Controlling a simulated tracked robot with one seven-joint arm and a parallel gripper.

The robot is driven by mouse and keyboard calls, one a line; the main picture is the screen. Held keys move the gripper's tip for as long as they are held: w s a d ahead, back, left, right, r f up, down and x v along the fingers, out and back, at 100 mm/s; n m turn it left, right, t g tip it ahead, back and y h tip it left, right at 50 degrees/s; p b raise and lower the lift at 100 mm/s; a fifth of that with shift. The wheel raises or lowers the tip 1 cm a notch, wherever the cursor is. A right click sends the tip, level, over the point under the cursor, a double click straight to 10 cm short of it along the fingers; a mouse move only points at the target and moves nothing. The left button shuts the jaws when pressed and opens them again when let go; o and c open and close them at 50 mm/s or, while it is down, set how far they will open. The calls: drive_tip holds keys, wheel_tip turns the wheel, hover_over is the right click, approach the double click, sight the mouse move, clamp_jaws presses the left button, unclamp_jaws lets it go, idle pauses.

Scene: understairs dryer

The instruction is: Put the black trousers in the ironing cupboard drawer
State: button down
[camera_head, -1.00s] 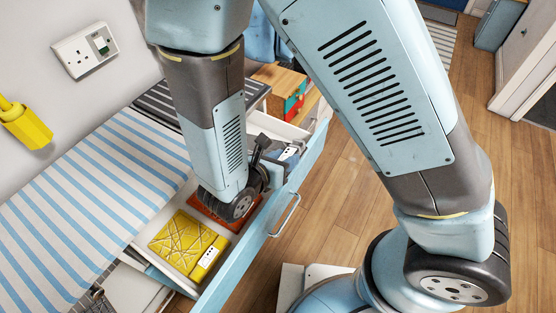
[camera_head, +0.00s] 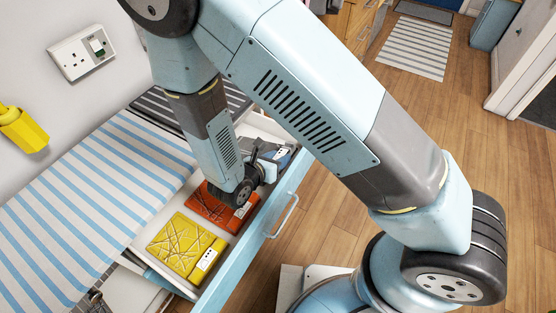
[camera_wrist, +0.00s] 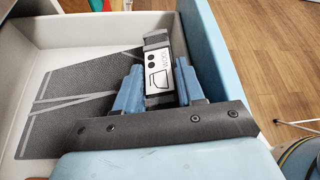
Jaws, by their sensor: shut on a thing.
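The black trousers (camera_wrist: 70,100) show as a flat dark-grey folded garment with a band and a white label (camera_wrist: 160,72). They lie in the white-walled end compartment of the open drawer (camera_head: 238,238), which has a light blue front. In the head view the trousers (camera_head: 258,148) are partly hidden by my arm. My gripper (camera_wrist: 160,88) is low in the drawer, its two blue fingers shut on the banded, labelled end of the trousers; it also shows in the head view (camera_head: 268,168). Whether the trousers touch the drawer floor all over, I cannot tell.
A yellow folded garment (camera_head: 178,245) and an orange one (camera_head: 212,208) lie in the same drawer, nearer. A striped ironing board (camera_head: 95,195) covers the left side.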

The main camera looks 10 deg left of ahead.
drive_tip(key=shift+f, duration=0.5)
drive_tip(key=c, duration=0.7)
unclamp_jaws()
drive_tip(key=v, duration=1.2)
drive_tip(key=shift+r, duration=0.15)
drive_tip(key=shift+d, duration=0.1)
